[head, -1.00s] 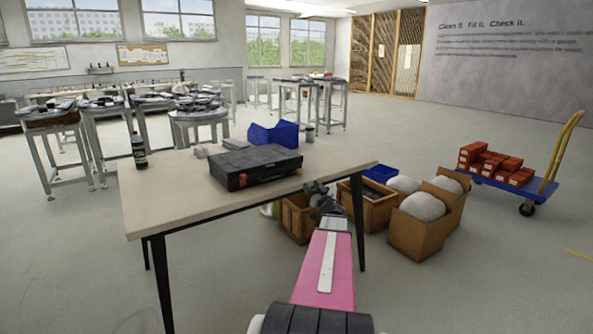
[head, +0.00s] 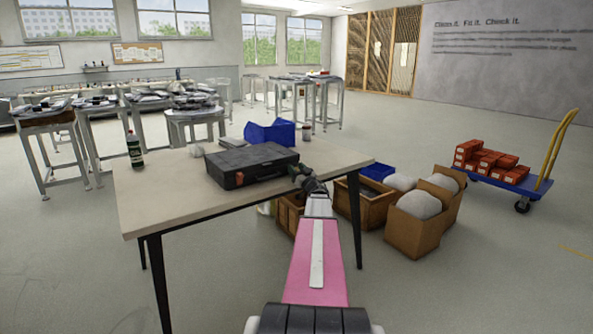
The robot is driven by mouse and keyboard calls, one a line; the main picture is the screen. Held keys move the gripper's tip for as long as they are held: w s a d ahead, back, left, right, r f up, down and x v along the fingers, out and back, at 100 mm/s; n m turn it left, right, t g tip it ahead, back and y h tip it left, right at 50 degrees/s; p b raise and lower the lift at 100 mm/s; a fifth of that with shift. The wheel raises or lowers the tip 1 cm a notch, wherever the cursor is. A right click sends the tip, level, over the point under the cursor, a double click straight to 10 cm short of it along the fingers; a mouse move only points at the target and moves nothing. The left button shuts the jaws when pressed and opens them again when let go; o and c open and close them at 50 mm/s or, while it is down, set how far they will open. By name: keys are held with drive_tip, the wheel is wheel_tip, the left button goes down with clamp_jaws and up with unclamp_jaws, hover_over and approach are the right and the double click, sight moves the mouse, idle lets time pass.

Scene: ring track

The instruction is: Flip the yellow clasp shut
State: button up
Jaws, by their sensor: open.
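A black case (head: 250,163) lies flat with its lid down on the table (head: 160,207). A small light or coloured spot (head: 240,179) shows on its front face. The yellow clasp is too small to make out for sure. My gripper (head: 302,172) is at the case's front right corner, at about table height. It looks empty, with its jaws apart. I cannot tell whether it touches the case.
A green bottle (head: 134,150) stands at the table's left, and a blue bin (head: 270,132) stands behind the case. Wooden crates (head: 375,212) and cardboard boxes (head: 416,236) stand on the floor to the right. The table's front left is clear.

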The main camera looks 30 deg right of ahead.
drive_tip(key=shift+c, duration=0.3)
clamp_jaws()
drive_tip(key=shift+r, duration=0.1)
drive_tip(key=shift+w+a+r+g, duration=0.15)
drive_tip(key=shift+r+g, duration=0.1)
drive_tip(key=shift+g, duration=0.4)
drive_tip(key=shift+w+d+r+g, duration=0.1)
drive_tip(key=shift+w+r+g, duration=0.1)
drive_tip(key=shift+g, duration=0.45)
drive_tip(key=shift+w+r+g+h, duration=0.15)
drive_tip(key=shift+w+r+g, duration=0.15)
drive_tip(key=shift+g, duration=0.6)
drive_tip(key=shift+w+r+g+h, duration=0.2)
drive_tip(key=shift+w+g, duration=0.1)
drive_tip(key=shift+g, duration=0.6)
